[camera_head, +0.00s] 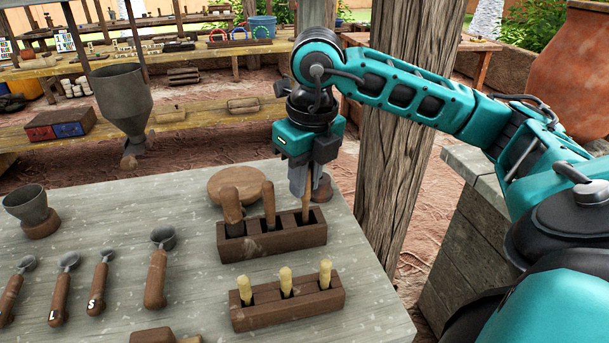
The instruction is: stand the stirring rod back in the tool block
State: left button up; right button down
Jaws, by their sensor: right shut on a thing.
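The tool block (272,243) is a dark wooden block with three slots, standing on the pale tabletop. Two wooden-handled tools stand in its left and middle slots. My right gripper (308,188) points down just above its right slot and is shut on the stirring rod (306,212). The rod is a thin brown stick, roughly upright, its lower part showing below the fingers at the right slot. How deep its tip sits is hard to tell. The fingers hide the rod's upper part. My left gripper is out of view.
A second block (290,307) with several pale-handled tools stands in front. A round wooden board (236,182) lies behind the tool block. Scoops, one of them a large scoop (157,270), lie at the left. A grey cup (30,207) stands at far left. A wooden post (397,150) rises behind the table.

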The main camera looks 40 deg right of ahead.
jog(key=shift+f, duration=0.25)
jog(key=c, duration=1.1)
grip_release()
jog(key=shift+o, duration=0.6)
jog(key=shift+o, duration=0.3)
jog(key=o, duration=0.5)
jog(key=shift+r, duration=0.1)
